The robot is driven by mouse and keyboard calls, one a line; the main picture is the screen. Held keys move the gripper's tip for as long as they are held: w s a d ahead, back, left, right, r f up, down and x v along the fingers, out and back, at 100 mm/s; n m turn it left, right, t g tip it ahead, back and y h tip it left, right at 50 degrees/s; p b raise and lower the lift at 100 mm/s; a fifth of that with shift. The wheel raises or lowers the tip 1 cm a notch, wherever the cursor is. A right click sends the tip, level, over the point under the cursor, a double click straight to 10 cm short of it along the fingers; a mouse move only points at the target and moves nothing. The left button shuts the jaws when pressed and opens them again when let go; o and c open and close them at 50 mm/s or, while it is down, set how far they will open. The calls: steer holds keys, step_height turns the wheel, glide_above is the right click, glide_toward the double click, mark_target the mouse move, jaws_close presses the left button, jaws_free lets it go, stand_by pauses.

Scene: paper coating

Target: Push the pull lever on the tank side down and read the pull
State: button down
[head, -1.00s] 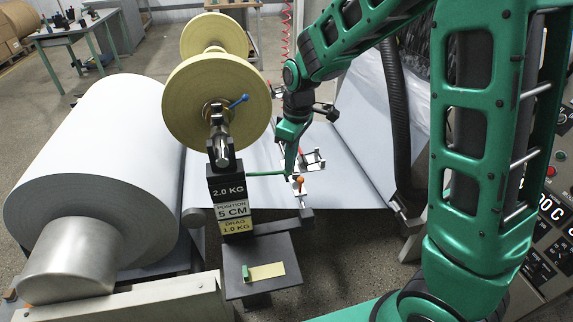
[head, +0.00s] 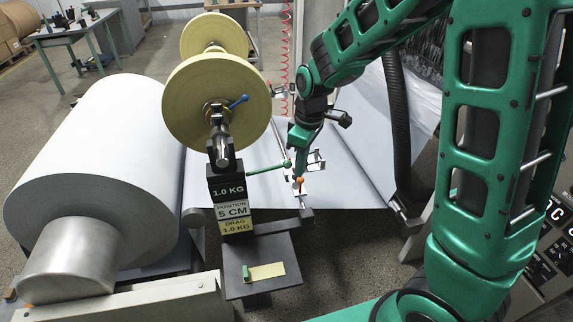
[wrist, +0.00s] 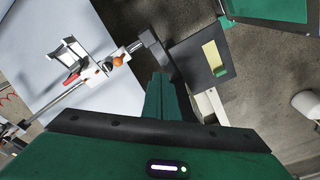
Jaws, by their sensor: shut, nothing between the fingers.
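The pull lever (head: 268,168) is a thin green rod with a round green end. It sticks out to the right from the black readout post and tilts slightly upward. The readout (head: 228,191) shows 1.0 KG, with POSITION 5 CM (head: 231,210) and DRAG 1.0 KG (head: 236,227) below it. My gripper (head: 298,177) is shut and empty, pointing down just right of the lever's end. I cannot tell whether they touch. In the wrist view, my shut fingers (wrist: 160,92) show at the middle, and I cannot make out the lever there.
An orange knob (head: 299,181) on a rail carriage sits right by my fingertips; it also shows in the wrist view (wrist: 118,61). A yellow tape roll (head: 205,105) stands above the post. A large white paper roll (head: 95,170) is at left. A dark plate (head: 262,250) lies in front.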

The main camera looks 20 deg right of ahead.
step_height(320, 180, up, 11)
steer(key=shift+s+d+f, duration=0.2)
steer(key=shift+s+d, duration=0.05)
steer(key=shift+d, duration=0.15)
steer(key=shift+d, duration=0.1)
stand_by(0.7)
steer(key=s+d+m, duration=0.8)
steer(key=s+d, duration=0.5)
steer(key=d, duration=0.1)
steer(key=s+d+f+m, duration=0.1)
steer(key=s+d+m, duration=0.1)
steer(key=s+m, duration=0.2)
steer(key=s+d+m+g, duration=0.1)
steer(key=s+d+m, duration=0.2)
steer(key=s, duration=0.7)
steer(key=shift+s+d+f+m+h, duration=0.2)
steer(key=shift+s+f+m+h, duration=0.15)
steer(key=shift+m, duration=0.25)
steer(key=shift+w, duration=0.2)
steer(key=shift+w+f, duration=0.25)
steer(key=shift+w, duration=0.25)
